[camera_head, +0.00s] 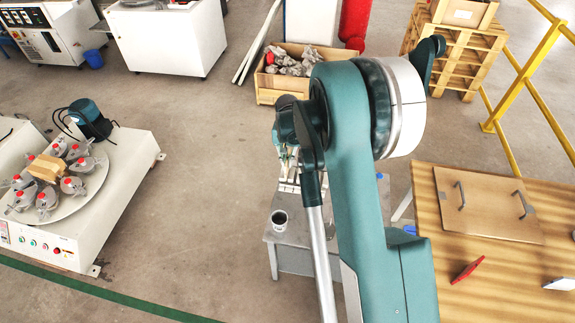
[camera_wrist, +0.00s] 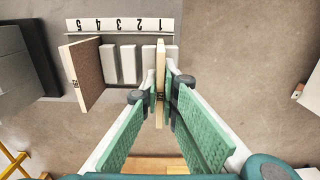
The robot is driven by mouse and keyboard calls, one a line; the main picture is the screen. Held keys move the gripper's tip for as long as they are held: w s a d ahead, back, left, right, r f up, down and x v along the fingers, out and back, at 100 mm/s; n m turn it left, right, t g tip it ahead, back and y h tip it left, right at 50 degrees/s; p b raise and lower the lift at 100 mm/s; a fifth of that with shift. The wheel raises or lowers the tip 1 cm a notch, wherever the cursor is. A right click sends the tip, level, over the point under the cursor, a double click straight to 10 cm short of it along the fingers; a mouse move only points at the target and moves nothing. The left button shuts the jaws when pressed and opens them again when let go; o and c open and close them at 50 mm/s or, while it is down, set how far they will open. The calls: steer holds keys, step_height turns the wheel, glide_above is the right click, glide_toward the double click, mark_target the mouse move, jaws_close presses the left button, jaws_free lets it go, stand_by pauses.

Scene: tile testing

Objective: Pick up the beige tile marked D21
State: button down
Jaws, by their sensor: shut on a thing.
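In the wrist view my gripper (camera_wrist: 160,92) is shut on a beige tile (camera_wrist: 160,55), which shows edge-on between the green-padded fingers. The held tile is in line with number 1 of a white rack (camera_wrist: 118,26) numbered 1 to 5. I cannot tell whether its lower edge is still in the slot. The mark on its face is too small to read. Another brownish tile (camera_wrist: 84,75) stands at the number 5 end, with small dark writing that I cannot read clearly. In the head view my arm hides most of the gripper and rack.
A grey stand (camera_head: 296,257) carries a dark-filled cup (camera_head: 280,222). A polishing machine (camera_head: 125,185) stands left; a wooden crate (camera_head: 272,95) is behind.

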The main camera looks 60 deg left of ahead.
steer(key=shift+r+p, duration=0.45)
steer(key=shift+r, duration=3.15)
